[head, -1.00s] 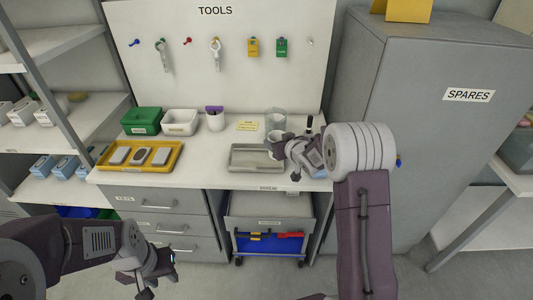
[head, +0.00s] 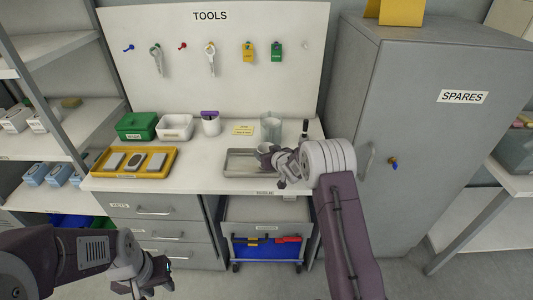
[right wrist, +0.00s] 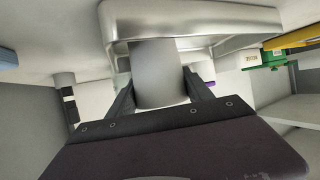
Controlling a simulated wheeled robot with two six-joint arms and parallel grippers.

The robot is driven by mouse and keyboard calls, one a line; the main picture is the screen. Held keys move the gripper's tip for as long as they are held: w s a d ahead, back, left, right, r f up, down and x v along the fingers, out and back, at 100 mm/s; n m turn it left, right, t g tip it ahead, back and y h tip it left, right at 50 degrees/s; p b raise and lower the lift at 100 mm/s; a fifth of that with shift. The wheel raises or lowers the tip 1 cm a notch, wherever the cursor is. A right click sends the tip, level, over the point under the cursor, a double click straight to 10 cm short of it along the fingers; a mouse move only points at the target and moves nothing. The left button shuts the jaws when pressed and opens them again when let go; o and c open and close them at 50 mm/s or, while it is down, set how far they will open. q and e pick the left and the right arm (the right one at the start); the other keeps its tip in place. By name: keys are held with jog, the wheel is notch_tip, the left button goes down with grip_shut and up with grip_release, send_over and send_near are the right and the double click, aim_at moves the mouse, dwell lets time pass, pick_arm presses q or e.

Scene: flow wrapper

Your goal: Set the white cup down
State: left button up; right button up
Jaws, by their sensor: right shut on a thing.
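The white cup (right wrist: 158,75) is between the two fingers of my right gripper (right wrist: 160,92) in the right wrist view. In the head view the cup (head: 265,147) shows small and shaded, partly hidden by my right gripper (head: 272,157). My right gripper is shut on it, over the right part of the grey metal tray (head: 238,174). I cannot tell whether the cup touches the tray. The tray (right wrist: 235,20) is also just beyond the cup in the right wrist view. My left gripper (head: 160,276) hangs low in front of the drawers, away from the bench; its opening is unclear.
A clear beaker (head: 271,129) and an upright dark-topped item (head: 305,128) stand behind the tray. A yellow tray (head: 118,175), green bin (head: 137,126), white bin (head: 175,127) and white container with purple contents (head: 211,126) are to the left. A grey cabinet (head: 410,150) stands right.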

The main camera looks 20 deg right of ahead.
jog(key=o, duration=1.3)
jog(key=shift+f, duration=0.2)
jog(key=shift+r, duration=0.25)
jog(key=v, duration=1.2)
jog(key=s+a+f+m+g+h, duration=0.15)
jog(key=s+g, duration=0.25)
jog(key=s, duration=0.6)
jog(key=s+a+f+g, duration=0.1)
jog(key=s+f+g, duration=0.25)
jog(key=s, duration=0.65)
jog(key=s+a+f+g, duration=0.2)
jog(key=s+g, duration=0.2)
jog(key=s, duration=0.6)
notch_tip(320, 180, up, 5)
jog(key=p, duration=0.5)
jog(key=shift+w+d+r, duration=0.1)
jog(key=shift+w+r, duration=0.05)
jog(key=shift+r, duration=0.05)
